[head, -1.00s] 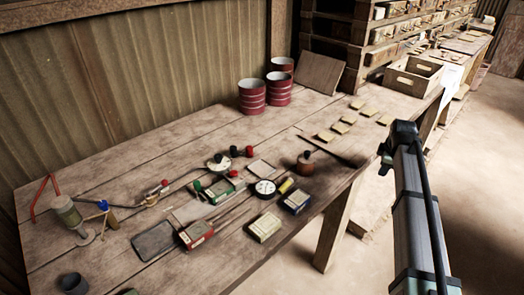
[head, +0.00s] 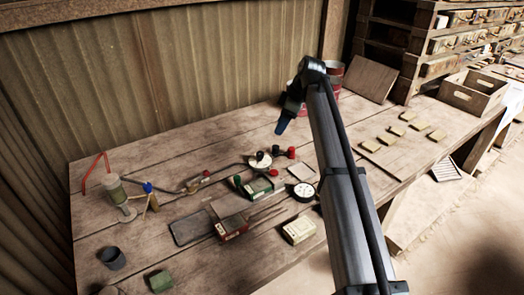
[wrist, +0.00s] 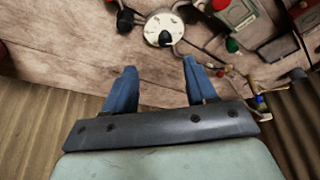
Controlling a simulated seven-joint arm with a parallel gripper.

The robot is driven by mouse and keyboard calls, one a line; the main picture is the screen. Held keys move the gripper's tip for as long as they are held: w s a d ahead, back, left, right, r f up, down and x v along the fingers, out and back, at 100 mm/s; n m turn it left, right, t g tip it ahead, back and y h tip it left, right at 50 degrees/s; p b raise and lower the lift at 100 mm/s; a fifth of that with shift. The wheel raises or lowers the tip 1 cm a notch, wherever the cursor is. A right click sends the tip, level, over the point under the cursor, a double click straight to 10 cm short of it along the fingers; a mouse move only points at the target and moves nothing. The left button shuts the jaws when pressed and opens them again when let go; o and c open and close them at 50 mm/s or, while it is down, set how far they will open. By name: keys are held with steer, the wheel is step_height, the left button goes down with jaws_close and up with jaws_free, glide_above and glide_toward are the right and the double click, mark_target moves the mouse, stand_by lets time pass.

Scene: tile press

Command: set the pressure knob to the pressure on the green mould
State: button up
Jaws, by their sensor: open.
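My gripper (head: 284,126) is open and empty, above the back of the bench. In the wrist view its blue fingers (wrist: 160,67) stand apart with bare wood between them. A white dial with a black knob (head: 259,160) lies beyond the fingertips, apart from them; it also shows in the wrist view (wrist: 164,31). A green-sided mould (head: 257,188) sits just in front of that dial, partly in the wrist view (wrist: 238,12). A red mould (head: 233,228) and a cream-topped mould (head: 298,230) stand nearer. I cannot read any pressure marking.
A second white dial (head: 304,192) lies right of the green-sided mould. Red and black knobs (head: 291,152) stand beside the first dial. A hose runs left toward a pump-like cylinder (head: 117,193). A green block (head: 160,281) and dark cup (head: 112,258) stand front left.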

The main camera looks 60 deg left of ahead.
mark_target(260, 153)
steer(key=x, duration=0.4)
steer(key=s+x, duration=0.1)
steer(key=x, duration=0.9)
steer(key=shift+s+a+r, duration=0.3)
steer(key=shift+a+r, duration=0.05)
jaws_close()
